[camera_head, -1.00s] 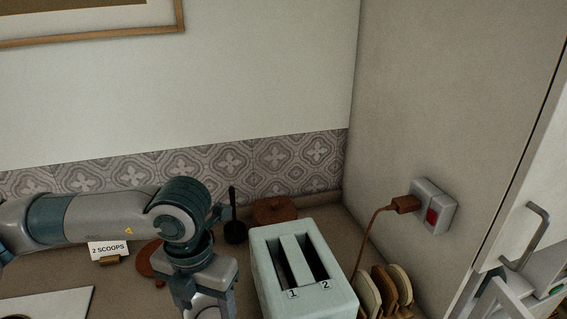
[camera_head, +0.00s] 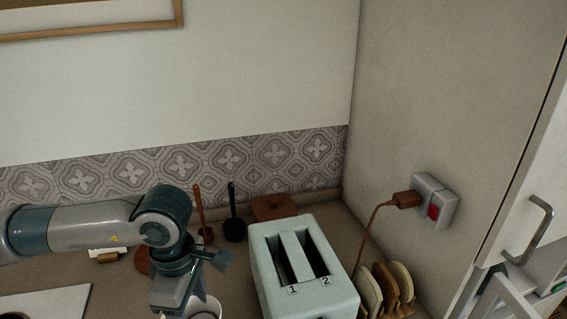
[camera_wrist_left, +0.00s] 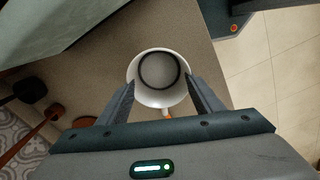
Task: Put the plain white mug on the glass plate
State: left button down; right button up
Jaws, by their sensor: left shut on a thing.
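A white mug (camera_head: 207,307) shows at the bottom edge of the head view, partly cut off and beside my left gripper (camera_head: 182,302). In the left wrist view the mug (camera_wrist_left: 160,98) sits between the two fingers of my left gripper (camera_wrist_left: 161,84), which is shut on it. Its round opening faces the wrist camera, with a dark ring inside. I cannot make out a glass plate in either view. My right gripper is not in view.
A pale green toaster (camera_head: 268,262) stands right of the mug, with a toast rack (camera_head: 392,290) beyond it. Upright brown (camera_head: 199,210) and black (camera_head: 232,212) utensils stand behind. A white board (camera_head: 45,303) lies at left. The counter edge and tiled floor (camera_wrist_left: 270,65) show in the wrist view.

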pick_arm(q)
jog(key=m, duration=0.2)
jog(key=a+f+m, duration=0.1)
jog(key=m, duration=0.1)
jog(key=shift+w, duration=0.1)
jog(key=m, duration=0.3)
jog(key=a+f+m, duration=0.1)
jog(key=m, duration=0.1)
jog(key=shift+w+f+b, duration=0.1)
jog(key=shift+w+b, duration=0.05)
jog(key=shift+b, duration=0.25)
jog(key=m, duration=0.4)
jog(key=shift+w+a+f, duration=0.1)
jog(key=shift+a+f, duration=0.3)
jog(key=shift+a+f+m+b, duration=0.2)
jog(key=shift+a+m, duration=0.05)
jog(key=shift+m, duration=0.75)
jog(key=shift+a+f+m+b, duration=0.15)
jog(key=shift+a+f+m, duration=0.05)
jog(key=shift+m, duration=0.8)
